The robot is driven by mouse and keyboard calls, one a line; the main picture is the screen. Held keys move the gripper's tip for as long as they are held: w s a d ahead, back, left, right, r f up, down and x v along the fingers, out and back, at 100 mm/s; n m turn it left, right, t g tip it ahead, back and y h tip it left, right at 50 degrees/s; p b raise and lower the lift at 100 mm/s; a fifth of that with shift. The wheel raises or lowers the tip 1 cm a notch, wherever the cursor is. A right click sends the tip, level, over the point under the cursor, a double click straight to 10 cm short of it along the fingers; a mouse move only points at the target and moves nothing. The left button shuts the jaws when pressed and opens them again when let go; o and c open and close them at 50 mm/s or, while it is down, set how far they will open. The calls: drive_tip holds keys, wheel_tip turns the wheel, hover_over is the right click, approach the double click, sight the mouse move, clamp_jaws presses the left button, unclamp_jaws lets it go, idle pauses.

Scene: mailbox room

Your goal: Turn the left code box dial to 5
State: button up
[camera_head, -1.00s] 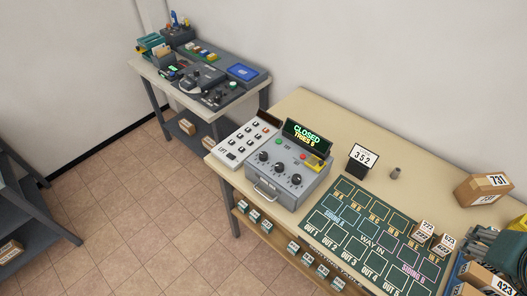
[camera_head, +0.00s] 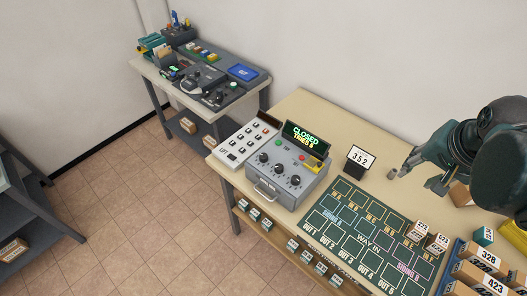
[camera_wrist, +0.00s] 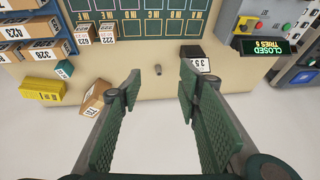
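The code box (camera_head: 283,178) is a grey box on the beige table, with three black dials in a row on its sloping face. Its left dial (camera_head: 264,157) is small; its setting is too small to read. The display (camera_head: 304,136) above reads CLOSED and TRIES, with a digit that looks like 5. My gripper (camera_head: 408,175) is at the right, over the back of the table, well apart from the code box. In the wrist view my gripper (camera_wrist: 156,92) is open and empty, with the code box display (camera_wrist: 265,47) at the upper right.
A small grey cylinder (camera_head: 391,174) is close to my gripper. A green track board (camera_head: 350,240) lies in front, with small numbered boxes at its right. A button panel (camera_head: 243,142) adjoins the code box's left.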

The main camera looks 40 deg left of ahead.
drive_tip(key=w+a+f+g+p, duration=0.1)
drive_tip(key=w+a+p, duration=0.1)
drive_tip(key=a, duration=1.1)
drive_tip(key=g+h+p, duration=0.2)
drive_tip(key=g+p, duration=0.1)
drive_tip(key=p, duration=0.1)
hover_over(264, 156)
wheel_tip(264, 156, down, 12)
drive_tip(key=shift+w+f, duration=0.15)
drive_tip(key=shift+s+a+f, duration=0.15)
drive_tip(key=shift+s+f, duration=0.05)
drive_tip(key=shift+f, duration=0.1)
drive_tip(key=shift+f, duration=3.8)
drive_tip(key=shift+c, duration=0.2)
